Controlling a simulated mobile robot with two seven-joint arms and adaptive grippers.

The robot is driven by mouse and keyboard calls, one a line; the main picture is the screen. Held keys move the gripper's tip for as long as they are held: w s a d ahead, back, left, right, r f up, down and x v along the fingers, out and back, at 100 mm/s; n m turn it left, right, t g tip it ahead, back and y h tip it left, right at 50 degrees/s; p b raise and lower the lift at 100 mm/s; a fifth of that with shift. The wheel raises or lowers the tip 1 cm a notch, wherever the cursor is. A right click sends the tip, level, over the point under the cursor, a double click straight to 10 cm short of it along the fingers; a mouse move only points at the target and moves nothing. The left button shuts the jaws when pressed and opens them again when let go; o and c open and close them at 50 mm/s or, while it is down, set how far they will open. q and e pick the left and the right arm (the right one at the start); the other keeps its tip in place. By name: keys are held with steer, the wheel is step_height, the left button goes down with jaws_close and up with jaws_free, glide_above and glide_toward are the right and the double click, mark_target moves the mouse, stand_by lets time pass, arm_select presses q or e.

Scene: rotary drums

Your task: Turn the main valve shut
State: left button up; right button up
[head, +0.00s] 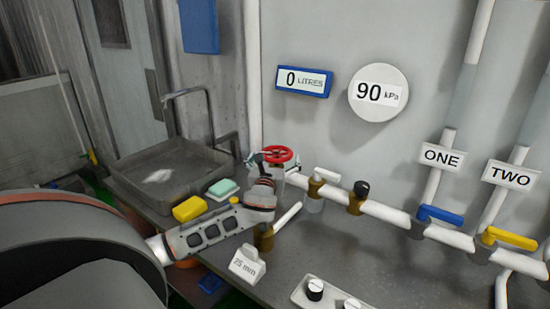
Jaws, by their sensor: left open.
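A red handwheel valve (277,153), which looks like the main valve, sits at the left end of the white pipe, against the back wall. My left arm reaches in from the left, and my left gripper (270,161) is at the wheel. Its fingers are open, one at the wheel's left side and one near its right side. I cannot tell whether they touch the wheel. The gripper hides the valve's body and part of the wheel's lower edge. My right gripper is not in view.
The white pipe (390,212) carries a white lever, a black knob (362,188), a blue lever (440,214) and a yellow lever (510,238). Wall displays read 0 litres (304,81) and 90 kPa (378,93).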

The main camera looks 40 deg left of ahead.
arm_select(q)
steer(key=shift+w+a, duration=0.1)
steer(key=shift+w, duration=0.1)
steer(key=shift+c, duration=0.4)
steer(key=c, duration=1)
steer(key=shift+s+a, duration=0.1)
